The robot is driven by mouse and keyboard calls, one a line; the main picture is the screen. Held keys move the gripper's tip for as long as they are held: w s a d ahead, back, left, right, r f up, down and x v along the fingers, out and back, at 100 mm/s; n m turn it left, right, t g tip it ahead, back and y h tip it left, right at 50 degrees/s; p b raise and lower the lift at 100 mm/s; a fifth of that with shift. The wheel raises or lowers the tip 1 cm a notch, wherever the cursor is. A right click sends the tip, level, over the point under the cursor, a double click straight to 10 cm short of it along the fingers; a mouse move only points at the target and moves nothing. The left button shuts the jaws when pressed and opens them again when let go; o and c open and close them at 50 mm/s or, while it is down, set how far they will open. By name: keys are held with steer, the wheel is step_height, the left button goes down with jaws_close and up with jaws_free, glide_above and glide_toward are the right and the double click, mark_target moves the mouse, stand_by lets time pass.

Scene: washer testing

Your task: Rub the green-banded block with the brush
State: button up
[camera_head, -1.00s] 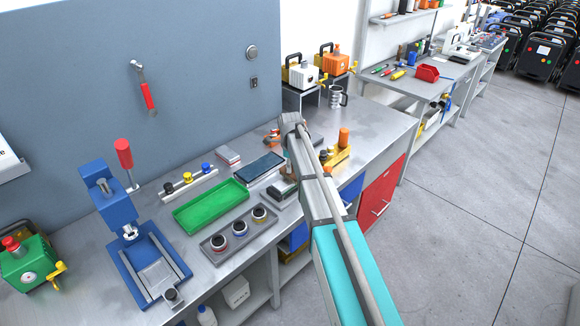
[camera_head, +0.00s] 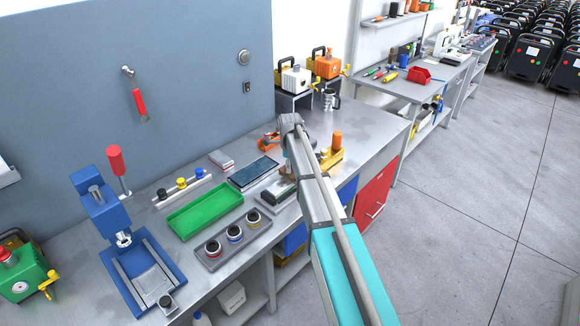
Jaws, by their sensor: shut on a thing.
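My arm reaches over the steel bench, and its wrist bends down near the bench's middle. My gripper (camera_head: 287,168) is mostly hidden behind the arm links, with only a small dark part showing. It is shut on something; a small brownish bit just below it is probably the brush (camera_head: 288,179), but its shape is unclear.
Left of the arm are a green tray (camera_head: 205,211), a grey tray (camera_head: 233,240) with three round parts, a dark flat panel (camera_head: 253,173) and a blue press (camera_head: 110,215). A yellow fixture with an orange knob (camera_head: 337,140) stands close on the right.

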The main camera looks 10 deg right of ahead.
steer(key=shift+s+a, duration=0.1)
steer(key=shift+s, duration=0.05)
steer(key=shift+s+a, duration=0.5)
steer(key=shift+a, duration=0.2)
steer(key=shift+s+a, duration=0.45)
steer(key=shift+a, duration=0.2)
steer(key=shift+f, duration=0.1)
steer(key=shift+s+a, duration=0.15)
steer(key=shift+s+a, duration=0.4)
steer(key=shift+a, duration=0.25)
steer(key=shift+s+a, duration=0.4)
steer(key=shift+a, duration=0.2)
steer(key=shift+r, duration=0.2)
step_height(320, 180, up, 6)
steer(key=p, duration=0.6)
